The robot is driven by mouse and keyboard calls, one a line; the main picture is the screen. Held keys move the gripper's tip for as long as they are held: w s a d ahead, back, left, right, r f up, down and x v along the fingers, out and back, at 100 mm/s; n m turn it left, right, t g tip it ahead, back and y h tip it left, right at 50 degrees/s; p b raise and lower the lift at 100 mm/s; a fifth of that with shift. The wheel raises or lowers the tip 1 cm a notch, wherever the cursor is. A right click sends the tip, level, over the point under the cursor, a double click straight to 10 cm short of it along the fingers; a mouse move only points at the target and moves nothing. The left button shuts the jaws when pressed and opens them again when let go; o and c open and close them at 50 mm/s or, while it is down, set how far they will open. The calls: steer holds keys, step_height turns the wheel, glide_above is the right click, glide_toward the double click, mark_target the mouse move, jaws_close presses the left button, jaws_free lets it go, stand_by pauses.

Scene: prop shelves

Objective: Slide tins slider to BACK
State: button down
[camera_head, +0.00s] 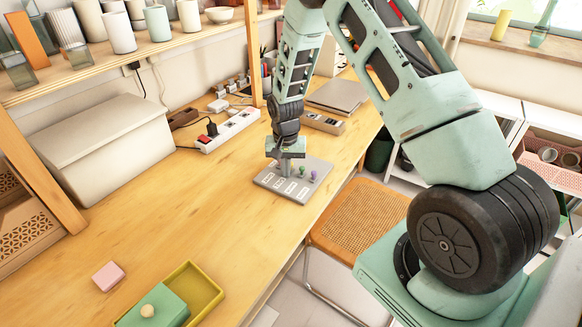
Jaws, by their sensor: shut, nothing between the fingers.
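A grey slider board (267,183) lies on the wooden table near its right edge. It has several light label strips. A green knob (302,170) and a purple knob (313,175) stand on its right part. My gripper (286,170) points down over the left-middle part of the board. Its fingers are shut with nothing held. The gripper hides part of the board, including any knob behind it. The labels are too small to read, so I cannot tell which slider is the tins one. Whether the fingers touch a knob is unclear.
A power strip (229,130) and a grey device (322,123) lie behind the board. A large box (97,150) stands at left. A pink block (108,276) and a yellow tray (206,289) with a green block (153,305) are at front. Table left of the board is clear.

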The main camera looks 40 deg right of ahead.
mark_target(295, 167)
steer(key=shift+d, duration=0.15)
steer(key=shift+w+d, duration=0.35)
steer(key=shift+d, duration=0.5)
steer(key=shift+w+d, duration=0.35)
steer(key=shift+d, duration=0.55)
steer(key=shift+w+d, duration=0.35)
steer(key=shift+d, duration=0.5)
steer(key=shift+s+a, duration=0.15)
steer(key=shift+a, duration=0.25)
steer(key=shift+r, duration=0.15)
step_height(295, 167, up, 7)
steer(key=p, duration=0.4)
steer(key=shift+p, duration=0.4)
